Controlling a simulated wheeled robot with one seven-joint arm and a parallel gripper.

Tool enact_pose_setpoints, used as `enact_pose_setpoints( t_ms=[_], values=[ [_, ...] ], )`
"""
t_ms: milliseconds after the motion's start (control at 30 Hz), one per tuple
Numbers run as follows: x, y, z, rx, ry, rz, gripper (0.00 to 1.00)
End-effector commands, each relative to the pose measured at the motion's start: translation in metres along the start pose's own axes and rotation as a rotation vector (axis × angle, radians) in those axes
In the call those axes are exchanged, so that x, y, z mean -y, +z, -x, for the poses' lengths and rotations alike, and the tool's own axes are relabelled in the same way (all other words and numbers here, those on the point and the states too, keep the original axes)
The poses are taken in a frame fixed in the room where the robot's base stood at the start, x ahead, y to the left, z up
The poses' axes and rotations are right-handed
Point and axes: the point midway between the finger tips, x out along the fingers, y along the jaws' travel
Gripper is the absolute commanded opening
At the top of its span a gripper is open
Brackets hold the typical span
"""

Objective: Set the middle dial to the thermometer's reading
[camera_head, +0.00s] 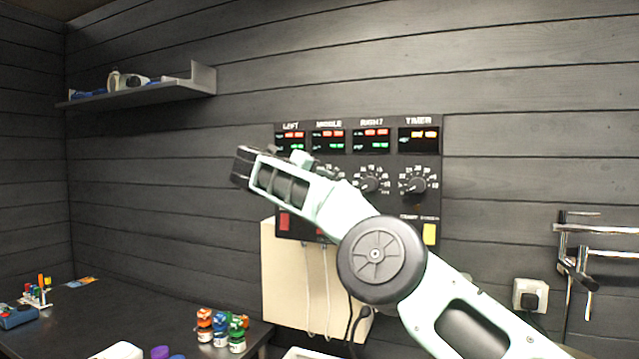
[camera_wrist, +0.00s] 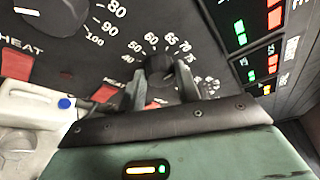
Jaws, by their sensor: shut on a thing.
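In the wrist view my gripper (camera_wrist: 162,82) is shut on a small black dial knob (camera_wrist: 161,72), one finger on each side. White numbers around it include 40, 60, 65, 70 and 75; its pointer mark cannot be read. In the head view my arm covers the left dial and most of the middle dial (camera_head: 328,171), and hides the fingertips. The control panel (camera_head: 436,165) carries displays labelled LEFT, MIDDLE, RIGHT and TIMER. The middle display (camera_head: 328,140) has red and green digits too small to read. I cannot make out a thermometer.
The right dial (camera_head: 370,181) and timer dial (camera_head: 413,185) are uncovered. In the wrist view a larger knob (camera_wrist: 45,15) with numbers 80, 90 and 100 is close by, with red switches (camera_wrist: 17,65) near. A shelf (camera_head: 150,92) is at upper left; bottles (camera_head: 220,328) stand on the counter.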

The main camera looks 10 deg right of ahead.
Motion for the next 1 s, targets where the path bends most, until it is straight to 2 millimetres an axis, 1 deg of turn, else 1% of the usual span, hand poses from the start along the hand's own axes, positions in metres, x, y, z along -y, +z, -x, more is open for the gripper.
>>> enact_pose_setpoints(
  t_ms=[533, 567, 600, 633, 900, 1000],
  values=[
    [-0.0021, -0.0010, -0.0005, -0.004, 0.011, -0.018, 0.10],
    [-0.0020, -0.0010, -0.0005, -0.004, 0.011, -0.018, 0.41],
    [-0.0020, -0.0010, -0.0005, -0.003, 0.011, -0.018, 0.52],
    [-0.0019, -0.0009, -0.0005, -0.003, 0.010, -0.018, 0.55],
    [-0.0007, -0.0003, 0.0005, -0.001, 0.009, -0.019, 0.55],
    [-0.0010, -0.0001, 0.0065, 0.000, 0.010, -0.019, 0.55]
  ],
)
